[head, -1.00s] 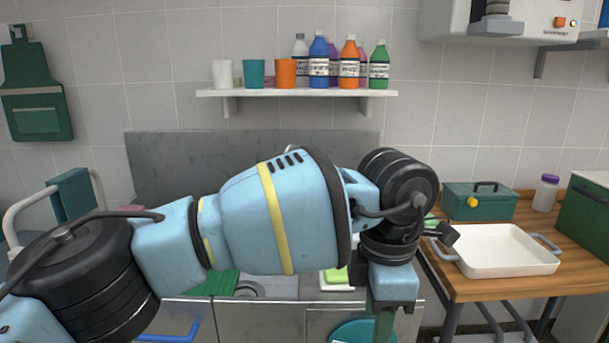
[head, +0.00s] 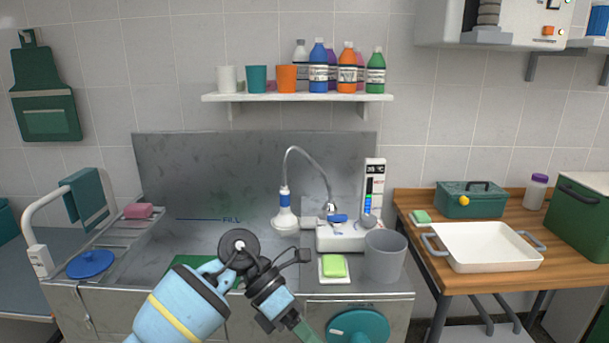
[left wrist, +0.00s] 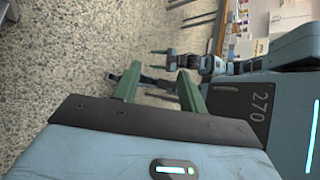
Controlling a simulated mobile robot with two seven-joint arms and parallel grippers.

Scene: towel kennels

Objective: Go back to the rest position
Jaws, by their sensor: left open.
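My left arm comes in at the bottom of the head view, in front of the counter. Its gripper (head: 306,333) points down and is cut off by the lower edge. In the left wrist view my left gripper (left wrist: 158,86) is open, with two green fingers apart and nothing between them. Speckled floor lies beyond the fingers. Part of my other arm shows small behind them, and its jaw is too small to read.
The steel counter (head: 185,235) holds a grey cup (head: 385,256), a green sponge on a white dish (head: 334,267), a shower head (head: 285,218) and a blue lid (head: 91,264). A white tray (head: 485,247) and a green toolbox (head: 471,200) stand on the wooden table (head: 450,285).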

